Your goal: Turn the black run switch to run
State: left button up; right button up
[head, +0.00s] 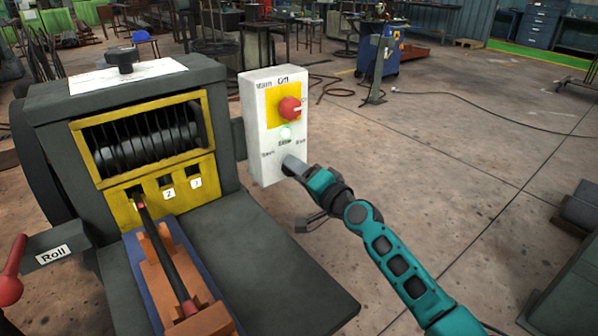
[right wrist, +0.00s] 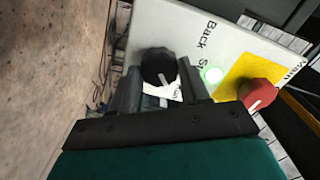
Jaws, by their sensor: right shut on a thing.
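The black run switch (right wrist: 157,66) is a round black knob with a white pointer line, low on the white control box (head: 256,125). My right gripper (right wrist: 160,84) has a finger on either side of the knob and is shut on it. In the head view my right gripper (head: 290,167) reaches the lower part of the box face and hides the switch. The labels beside the knob are partly covered, so I cannot tell its setting. My left gripper is not in view.
A red main switch (head: 290,107) on a yellow plate and a lit green lamp (head: 286,132) sit above my gripper. The dark machine (head: 135,80) with its yellow front and red-handled Roll lever (head: 12,268) stands left.

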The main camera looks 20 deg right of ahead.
dwell(0.5)
jog(key=o, duration=1.1)
jog(key=shift+c, duration=0.2)
jog(key=shift+s, duration=0.1)
jog(key=v, duration=1.2)
jog(key=shift+s+p, duration=0.3)
jog(key=shift+s, duration=0.05)
jog(key=shift+d, duration=0.15)
